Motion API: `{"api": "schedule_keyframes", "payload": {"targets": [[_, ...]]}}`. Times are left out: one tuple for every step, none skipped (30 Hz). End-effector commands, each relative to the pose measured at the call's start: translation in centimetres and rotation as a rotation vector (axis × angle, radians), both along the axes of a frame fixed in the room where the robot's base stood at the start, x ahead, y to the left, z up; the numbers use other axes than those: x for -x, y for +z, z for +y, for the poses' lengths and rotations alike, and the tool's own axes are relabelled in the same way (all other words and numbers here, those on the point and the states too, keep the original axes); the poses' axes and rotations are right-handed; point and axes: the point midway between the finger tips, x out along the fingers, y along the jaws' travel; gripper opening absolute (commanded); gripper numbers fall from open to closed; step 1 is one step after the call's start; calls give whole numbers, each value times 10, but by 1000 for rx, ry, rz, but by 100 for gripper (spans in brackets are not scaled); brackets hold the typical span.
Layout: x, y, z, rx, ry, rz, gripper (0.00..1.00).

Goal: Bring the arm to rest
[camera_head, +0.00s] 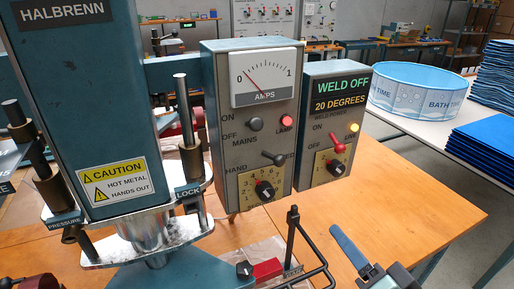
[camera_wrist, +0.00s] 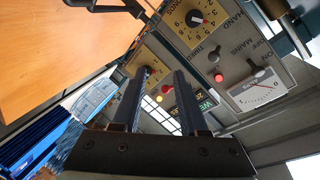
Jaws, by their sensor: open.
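My gripper (camera_head: 354,250) is at the lower right of the head view, over the wooden table and in front of the welding machine. In the wrist view its two dark fingers (camera_wrist: 160,80) stand apart with nothing between them. The machine's control box (camera_head: 252,130) carries an amps meter, a red lamp and a timing dial. The smaller weld power box (camera_head: 335,115) reads WELD OFF and 20 DEGREES, with a yellow lamp. Both boxes also show beyond the fingers in the wrist view. Part of my arm is cut off by the head view's lower edge.
A black bent-rod handle (camera_head: 293,235) with a red block (camera_head: 267,269) stands left of my gripper. The wooden table (camera_head: 420,205) is clear to the right. A blue-rimmed tub (camera_head: 418,92) and blue sheets (camera_head: 488,140) lie on a white table behind.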

Motion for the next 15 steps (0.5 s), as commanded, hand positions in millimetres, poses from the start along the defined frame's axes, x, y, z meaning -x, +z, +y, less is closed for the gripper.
{"api": "schedule_keyframes", "payload": {"targets": [[-19,38,15,117,-4,-76,43],[-27,59,22,182,-15,-121,43],[-35,87,31,263,-34,-183,43],[-40,108,40,320,-47,-231,43],[-43,129,47,373,-63,-278,43],[-44,158,59,440,-85,-347,43],[-43,179,68,486,-101,-398,43],[-42,200,77,530,-120,-451,43],[-37,228,90,584,-146,-522,43],[-31,248,99,621,-168,-575,43],[-25,267,108,654,-189,-626,43],[-15,291,119,693,-219,-694,43],[-7,307,127,720,-242,-742,43],[2,322,134,742,-265,-787,43],[13,340,143,766,-293,-841,43]]}}
